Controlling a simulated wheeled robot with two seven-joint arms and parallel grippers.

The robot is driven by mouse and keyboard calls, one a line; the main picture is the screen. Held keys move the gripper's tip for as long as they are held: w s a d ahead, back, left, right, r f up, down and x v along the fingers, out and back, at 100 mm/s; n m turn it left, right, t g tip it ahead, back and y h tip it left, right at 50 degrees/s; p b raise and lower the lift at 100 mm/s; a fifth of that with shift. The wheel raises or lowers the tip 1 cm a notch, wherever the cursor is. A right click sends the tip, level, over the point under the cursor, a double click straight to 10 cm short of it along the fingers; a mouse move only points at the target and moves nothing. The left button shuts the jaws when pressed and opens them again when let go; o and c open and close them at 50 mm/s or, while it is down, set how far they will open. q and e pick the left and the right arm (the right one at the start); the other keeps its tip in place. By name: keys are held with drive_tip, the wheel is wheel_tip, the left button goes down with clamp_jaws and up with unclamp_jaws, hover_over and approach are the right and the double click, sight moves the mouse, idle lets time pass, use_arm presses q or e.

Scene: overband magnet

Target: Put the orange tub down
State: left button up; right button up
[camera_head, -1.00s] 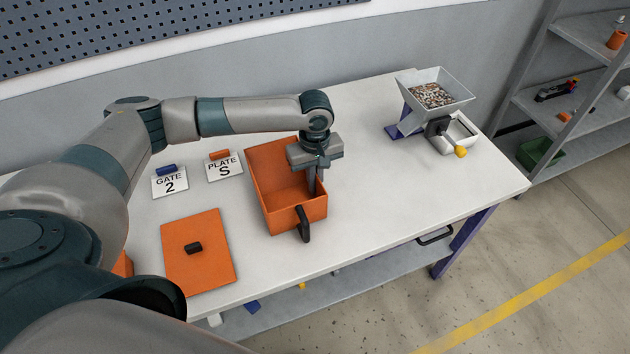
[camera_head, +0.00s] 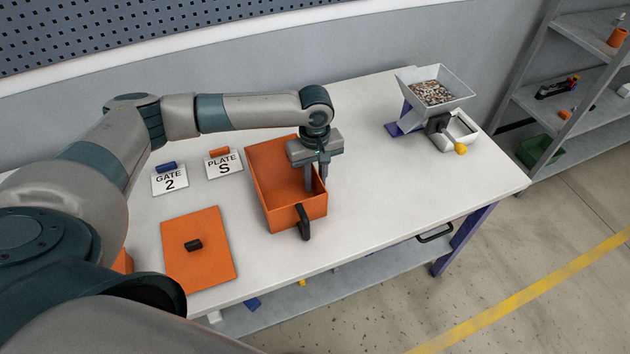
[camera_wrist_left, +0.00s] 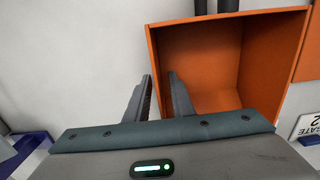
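The orange tub (camera_head: 262,185) is an open box with a black handle (camera_head: 303,222) on its front. It stands upright on the white table and looks empty where I can see in. In the left wrist view the tub (camera_wrist_left: 205,60) fills the upper right. My left gripper (camera_head: 315,188) is at the tub's right wall, pointing down. Its fingers are apart, one inside the tub and one outside; the left wrist view also shows the gap between the fingers (camera_wrist_left: 160,95). My right gripper is not in view.
An orange panel with a black knob (camera_head: 215,262) lies left of the tub. Cards marked GATE 2 (camera_head: 170,184) and PLATE S (camera_head: 224,169) lie behind it. A hopper of mixed bits (camera_head: 410,84) stands at the back right. The table (camera_head: 400,190) right of the tub is clear.

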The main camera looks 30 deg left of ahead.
use_arm(q)
wheel_tip(320, 180, up, 10)
drive_tip(key=shift+w+r+b, duration=0.1)
drive_tip(key=shift+r+b, duration=0.05)
drive_tip(key=shift+b, duration=0.6)
drive_tip(key=shift+r, duration=0.65)
